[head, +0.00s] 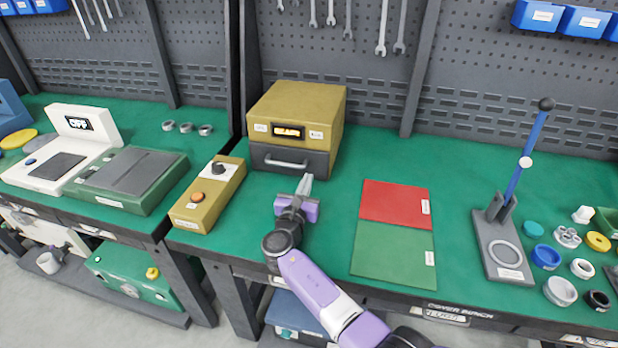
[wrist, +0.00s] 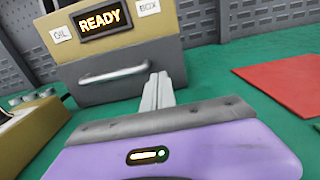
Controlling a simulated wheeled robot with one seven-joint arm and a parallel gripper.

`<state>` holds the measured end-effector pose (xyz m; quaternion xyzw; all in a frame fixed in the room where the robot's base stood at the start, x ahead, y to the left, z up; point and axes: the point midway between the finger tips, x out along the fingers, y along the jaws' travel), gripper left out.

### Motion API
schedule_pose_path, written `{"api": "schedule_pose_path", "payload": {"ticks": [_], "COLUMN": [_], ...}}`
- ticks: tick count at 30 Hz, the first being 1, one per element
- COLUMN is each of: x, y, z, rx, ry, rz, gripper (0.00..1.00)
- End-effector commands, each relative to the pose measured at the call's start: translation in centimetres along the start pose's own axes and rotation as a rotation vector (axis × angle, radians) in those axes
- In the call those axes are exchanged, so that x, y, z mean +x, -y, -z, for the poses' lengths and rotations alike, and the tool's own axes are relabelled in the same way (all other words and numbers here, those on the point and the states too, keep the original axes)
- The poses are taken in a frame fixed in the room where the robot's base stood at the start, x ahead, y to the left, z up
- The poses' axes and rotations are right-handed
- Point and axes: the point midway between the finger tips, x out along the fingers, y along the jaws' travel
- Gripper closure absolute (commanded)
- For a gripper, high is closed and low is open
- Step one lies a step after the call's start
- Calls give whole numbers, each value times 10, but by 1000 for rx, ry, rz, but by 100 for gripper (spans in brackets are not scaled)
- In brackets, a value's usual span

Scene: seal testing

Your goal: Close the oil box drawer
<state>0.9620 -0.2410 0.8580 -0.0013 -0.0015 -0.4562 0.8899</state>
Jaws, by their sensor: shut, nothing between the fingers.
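The oil box (head: 297,112) is a yellow-tan box at the back of the green bench, with a lit display that reads READY in the wrist view (wrist: 103,19). Its dark grey drawer (head: 288,160) is the lower part, with a light bar handle (wrist: 115,75) across its front. In the head view the drawer front looks roughly in line with the box; I cannot tell whether any gap is left. My purple gripper (head: 304,187) is shut and empty. Its fingertips (wrist: 158,85) point at the drawer front, right of the handle; contact cannot be told.
A tan control box (head: 211,196) with a black knob and an orange button stands to the left. A red and green mat (head: 394,232) lies to the right. A lever press (head: 503,245) and several rings are farther right. The green bench between the oil box and the mat is clear.

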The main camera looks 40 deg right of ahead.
Motion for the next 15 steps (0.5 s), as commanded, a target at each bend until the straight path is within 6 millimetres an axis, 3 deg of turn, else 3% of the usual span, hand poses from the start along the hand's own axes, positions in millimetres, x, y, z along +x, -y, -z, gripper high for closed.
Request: {"api": "schedule_pose_path", "payload": {"ticks": [9,15], "x": [-58,-85], "y": [-2,-1], "z": [2,1], "rx": [-1,-1], "ry": [-1,-1], "rz": [-6,-4], "gripper": [100,100]}}
